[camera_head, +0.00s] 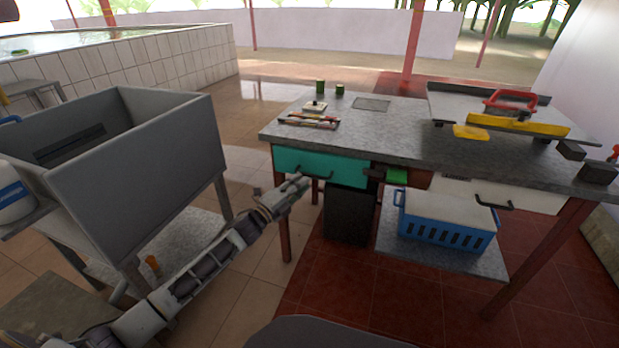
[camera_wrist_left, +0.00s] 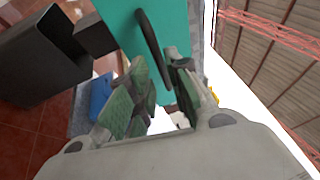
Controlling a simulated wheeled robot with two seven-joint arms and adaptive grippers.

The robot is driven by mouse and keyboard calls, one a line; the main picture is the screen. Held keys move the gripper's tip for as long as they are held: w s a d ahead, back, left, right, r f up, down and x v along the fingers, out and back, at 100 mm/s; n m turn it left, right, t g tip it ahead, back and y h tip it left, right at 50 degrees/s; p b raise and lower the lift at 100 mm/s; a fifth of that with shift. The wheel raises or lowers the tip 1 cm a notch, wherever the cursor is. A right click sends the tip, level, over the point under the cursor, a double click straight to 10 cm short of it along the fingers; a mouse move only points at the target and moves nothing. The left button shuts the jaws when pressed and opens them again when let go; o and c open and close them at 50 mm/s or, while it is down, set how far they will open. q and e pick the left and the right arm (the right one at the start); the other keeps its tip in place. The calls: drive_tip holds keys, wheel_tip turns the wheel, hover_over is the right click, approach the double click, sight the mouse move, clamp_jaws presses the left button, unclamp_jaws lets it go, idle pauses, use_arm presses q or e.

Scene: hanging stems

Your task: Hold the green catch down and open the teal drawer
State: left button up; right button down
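The teal drawer (camera_head: 290,160) is under the left end of the counter, its front about flush with the frame. It has a dark bar handle (camera_head: 318,176). The green catch (camera_head: 397,176) sits right of the drawer, beside a dark block (camera_head: 374,174). My left gripper (camera_head: 297,186) is at the handle's left part. In the left wrist view the open fingers (camera_wrist_left: 158,68) stand either side of the handle (camera_wrist_left: 150,45), in front of the teal face (camera_wrist_left: 178,22). I cannot tell whether they touch it. My right gripper is not in view.
A black bin (camera_head: 349,218) stands below the drawer. A blue crate (camera_head: 447,234) sits on the low shelf, under a white drawer (camera_head: 535,198). A grey sink (camera_head: 140,175) is at left. Small items and a yellow-and-red tool (camera_head: 520,123) lie on the counter (camera_head: 390,135).

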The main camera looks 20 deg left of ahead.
sight(310, 175)
use_arm(q)
drive_tip(key=shift+b+x, duration=0.65)
drive_tip(key=shift+x, duration=1.95)
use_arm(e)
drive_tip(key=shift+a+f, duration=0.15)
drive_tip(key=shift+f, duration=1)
use_arm(q)
drive_tip(key=shift+c, duration=0.3)
clamp_jaws()
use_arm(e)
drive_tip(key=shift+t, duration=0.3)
